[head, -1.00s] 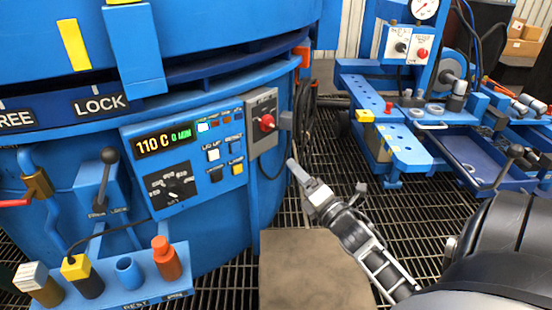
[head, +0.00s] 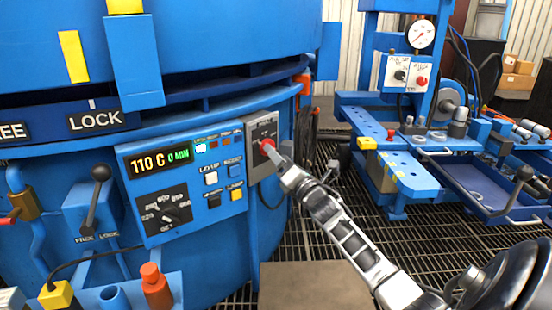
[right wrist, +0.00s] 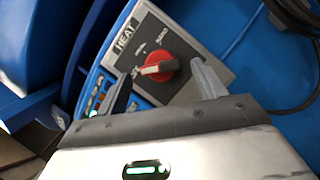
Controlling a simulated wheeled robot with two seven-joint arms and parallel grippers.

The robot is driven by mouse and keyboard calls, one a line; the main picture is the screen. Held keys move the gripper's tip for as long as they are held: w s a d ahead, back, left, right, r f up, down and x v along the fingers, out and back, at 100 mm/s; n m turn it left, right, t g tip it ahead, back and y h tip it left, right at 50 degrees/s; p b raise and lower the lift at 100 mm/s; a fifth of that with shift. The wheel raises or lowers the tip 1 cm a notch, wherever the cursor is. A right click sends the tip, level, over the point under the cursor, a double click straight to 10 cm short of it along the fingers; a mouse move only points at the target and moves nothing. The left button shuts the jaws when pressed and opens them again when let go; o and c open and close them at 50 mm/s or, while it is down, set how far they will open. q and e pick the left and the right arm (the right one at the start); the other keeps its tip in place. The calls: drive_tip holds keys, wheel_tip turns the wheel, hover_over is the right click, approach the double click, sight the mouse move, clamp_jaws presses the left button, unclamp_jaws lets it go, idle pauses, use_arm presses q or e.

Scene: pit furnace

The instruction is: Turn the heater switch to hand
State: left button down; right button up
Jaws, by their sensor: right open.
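The heater switch (head: 267,148) is a red round knob with a pale bar handle, on a grey plate (head: 261,132) at the right end of the furnace's control panel. In the right wrist view the knob (right wrist: 160,67) sits on the plate marked HEAT (right wrist: 128,42), with smaller markings around it that I cannot read surely. My right gripper (head: 278,157) is right in front of the switch. In the right wrist view its open fingers (right wrist: 162,90) stand either side of the knob, and nothing is held. I cannot tell whether a finger touches it. My left gripper is not in view.
A lever (head: 98,190) stands left. A blue workbench (head: 420,180) is at right. Dark cables (head: 305,130) hang right of the switch. Grating floor lies between.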

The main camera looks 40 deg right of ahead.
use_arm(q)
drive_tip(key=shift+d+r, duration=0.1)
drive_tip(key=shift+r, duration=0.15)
use_arm(e)
drive_tip(key=shift+x, duration=1.1)
